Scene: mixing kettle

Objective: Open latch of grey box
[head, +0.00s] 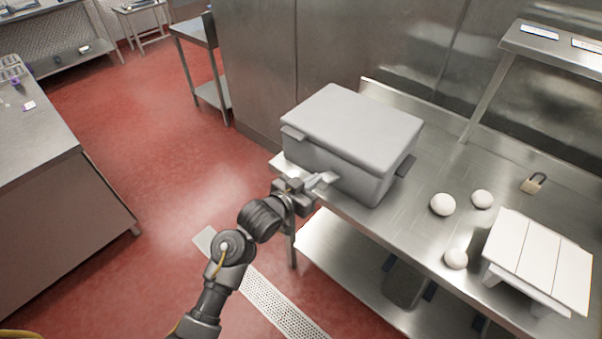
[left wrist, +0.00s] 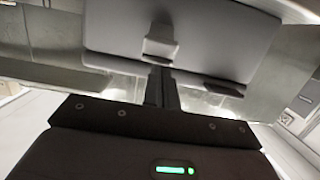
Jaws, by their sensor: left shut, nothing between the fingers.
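The grey box (head: 352,128) stands lidded on the steel table, and its near side fills the top of the left wrist view (left wrist: 210,45). A pale grey latch (head: 325,179) sticks out from the box's near side; it also shows in the left wrist view (left wrist: 160,42). My left gripper (head: 306,186) is at this near side, close to the latch. Its fingers (left wrist: 160,84) are together and empty, with their tips just by the latch's lower end. I cannot tell whether they touch it. My right gripper is not in view.
The steel table (head: 400,215) carries several white balls (head: 443,204), a padlock (head: 534,183) and a white slatted stand (head: 538,262) to the right of the box. A raised shelf (head: 555,48) stands behind. The red floor (head: 150,150) left of the table is clear.

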